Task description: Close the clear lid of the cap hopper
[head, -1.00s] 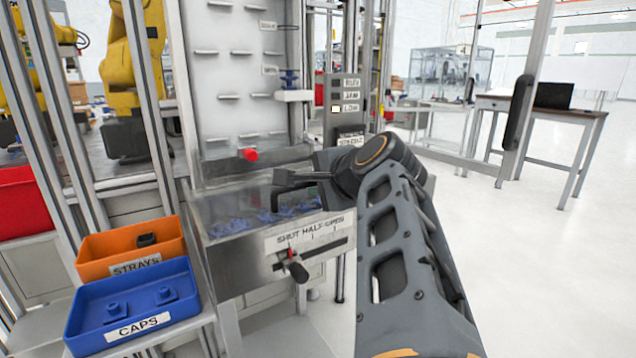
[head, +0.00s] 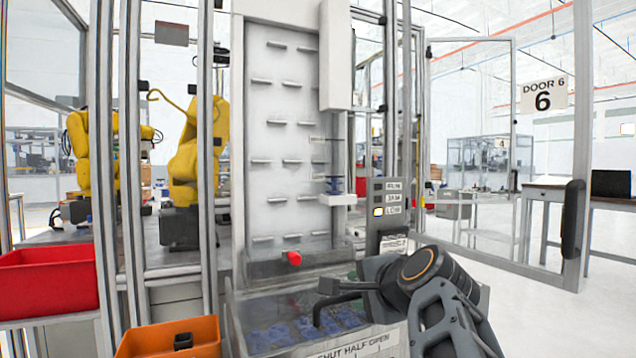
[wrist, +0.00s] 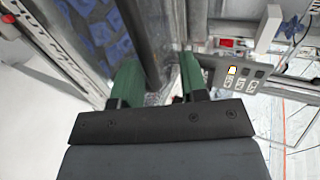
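The cap hopper (head: 398,338) is a metal bin at the bottom middle of the head view, with blue caps (head: 290,332) in it. A clear, greyish panel that looks like the lid (head: 268,268) is at the hopper's back edge, below the white panel, with a red knob (head: 293,258). Its exact angle is hard to tell. My gripper (head: 325,298) is over the hopper's right part, lower and to the right of the knob. In the wrist view its green fingers (wrist: 160,82) are apart, with nothing clearly held; the blue caps show at the upper left.
An orange bin (head: 150,342) and a red bin (head: 45,285) stand left of the hopper. A status panel (head: 385,200) has its LOW light lit. Metal posts and yellow arms (head: 195,150) stand behind. Open floor (head: 520,310) lies to the right.

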